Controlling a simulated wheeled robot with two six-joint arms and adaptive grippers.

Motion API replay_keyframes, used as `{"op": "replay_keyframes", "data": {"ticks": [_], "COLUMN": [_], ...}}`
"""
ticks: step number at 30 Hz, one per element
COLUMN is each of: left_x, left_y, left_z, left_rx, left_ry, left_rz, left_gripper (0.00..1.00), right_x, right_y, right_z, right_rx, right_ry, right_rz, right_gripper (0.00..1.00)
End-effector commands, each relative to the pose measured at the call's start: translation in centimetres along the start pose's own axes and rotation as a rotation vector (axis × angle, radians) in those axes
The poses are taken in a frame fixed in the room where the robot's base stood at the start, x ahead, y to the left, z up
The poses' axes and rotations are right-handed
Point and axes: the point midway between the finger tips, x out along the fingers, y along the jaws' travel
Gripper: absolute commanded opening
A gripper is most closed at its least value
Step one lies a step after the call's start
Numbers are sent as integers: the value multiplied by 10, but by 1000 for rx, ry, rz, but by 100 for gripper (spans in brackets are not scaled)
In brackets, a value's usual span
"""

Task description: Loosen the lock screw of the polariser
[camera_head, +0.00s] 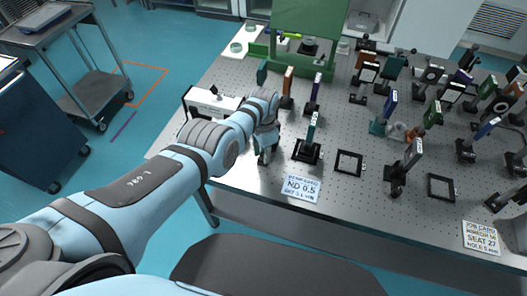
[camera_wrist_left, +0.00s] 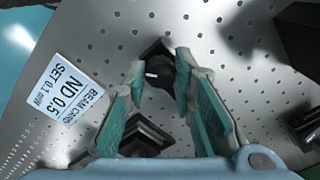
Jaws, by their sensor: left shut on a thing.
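My left gripper (camera_head: 264,157) reaches down over the near left part of the optical table. In the left wrist view its two teal-padded fingers (camera_wrist_left: 160,72) stand on either side of a round black knob (camera_wrist_left: 158,72) with a white mark and are shut on it. The knob sits over a dark square base; whether it is the polariser's lock screw cannot be told for sure. In the head view the gripper hides the knob. A post with a teal plate (camera_head: 312,127) stands just right of the gripper. My right gripper is not in view.
A beam card reading ND 0.5 (camera_head: 302,187) lies near the front edge; it also shows in the left wrist view (camera_wrist_left: 75,93). Flat black frames (camera_head: 349,163) and several posted optics crowd the right side. A white box (camera_head: 208,103) stands behind my left forearm.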

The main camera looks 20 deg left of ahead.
Motion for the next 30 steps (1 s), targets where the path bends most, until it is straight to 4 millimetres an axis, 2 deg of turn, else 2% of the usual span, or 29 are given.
{"op": "replay_keyframes", "data": {"ticks": [17,18,21,30], "left_x": [0,0,0,-1], "left_y": [-1,-1,-1,0], "left_z": [0,0,0,0], "left_rx": [35,35,35,35], "left_ry": [1,1,0,1], "left_rz": [-1,-2,-1,-1], "left_gripper": [0,28,44,44], "right_x": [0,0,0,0], "right_y": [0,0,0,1], "right_z": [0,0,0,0], "right_rx": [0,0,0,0], "right_ry": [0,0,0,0], "right_rz": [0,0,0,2], "right_gripper": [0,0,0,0]}}
